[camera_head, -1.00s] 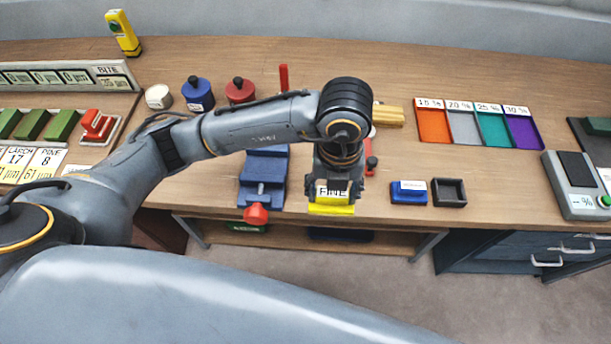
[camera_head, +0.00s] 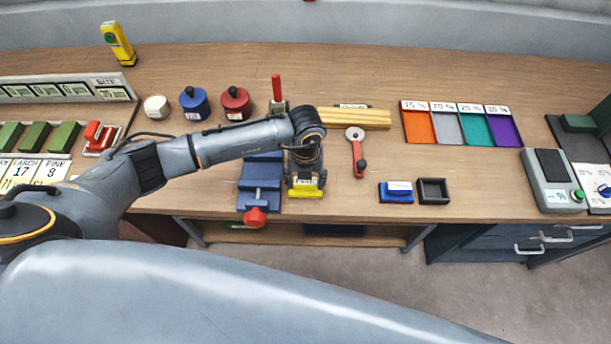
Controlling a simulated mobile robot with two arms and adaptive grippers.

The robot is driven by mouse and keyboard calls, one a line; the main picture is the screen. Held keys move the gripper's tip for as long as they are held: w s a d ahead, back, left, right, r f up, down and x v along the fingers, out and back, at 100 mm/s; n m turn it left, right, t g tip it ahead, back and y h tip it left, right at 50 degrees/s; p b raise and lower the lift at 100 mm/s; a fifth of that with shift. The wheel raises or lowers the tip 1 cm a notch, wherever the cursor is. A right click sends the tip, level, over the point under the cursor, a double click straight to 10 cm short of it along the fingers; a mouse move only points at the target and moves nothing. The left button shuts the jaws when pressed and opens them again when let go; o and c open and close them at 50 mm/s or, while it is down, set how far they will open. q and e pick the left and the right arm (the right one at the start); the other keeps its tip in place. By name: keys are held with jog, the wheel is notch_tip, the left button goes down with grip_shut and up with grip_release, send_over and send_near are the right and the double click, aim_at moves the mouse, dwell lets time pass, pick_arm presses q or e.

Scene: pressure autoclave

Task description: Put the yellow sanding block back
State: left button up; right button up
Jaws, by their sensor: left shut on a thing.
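The yellow sanding block (camera_head: 306,194) is in my left gripper (camera_head: 305,181), its yellow lower edge and part of a pale label showing. The gripper is shut on it and hides the rest. It is just right of the blue vise (camera_head: 262,181), near the bench's front edge; I cannot tell whether the block touches the bench. A blue block with a pale label (camera_head: 397,192) sits to the right. Beside that is an empty dark square holder (camera_head: 433,185). My right gripper is not in view.
A red-handled tool (camera_head: 357,158) and yellow wooden strips (camera_head: 360,118) lie between my gripper and the coloured trays (camera_head: 419,127). A grey device (camera_head: 552,181) stands at the right. Bench between the tool and blue block is clear.

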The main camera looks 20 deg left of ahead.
pick_arm(q)
jog(key=shift+f, duration=0.15)
jog(key=o, duration=1)
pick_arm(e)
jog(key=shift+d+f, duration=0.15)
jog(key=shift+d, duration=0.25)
pick_arm(q)
jog(key=shift+r, duration=0.25)
jog(key=shift+r+b, duration=0.3)
notch_tip(320, 180, up, 11)
jog(key=b, duration=0.3)
jog(key=shift+r+b, duration=0.15)
jog(key=shift+b, duration=0.15)
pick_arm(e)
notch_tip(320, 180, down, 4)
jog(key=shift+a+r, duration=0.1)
pick_arm(q)
jog(key=shift+d, duration=0.15)
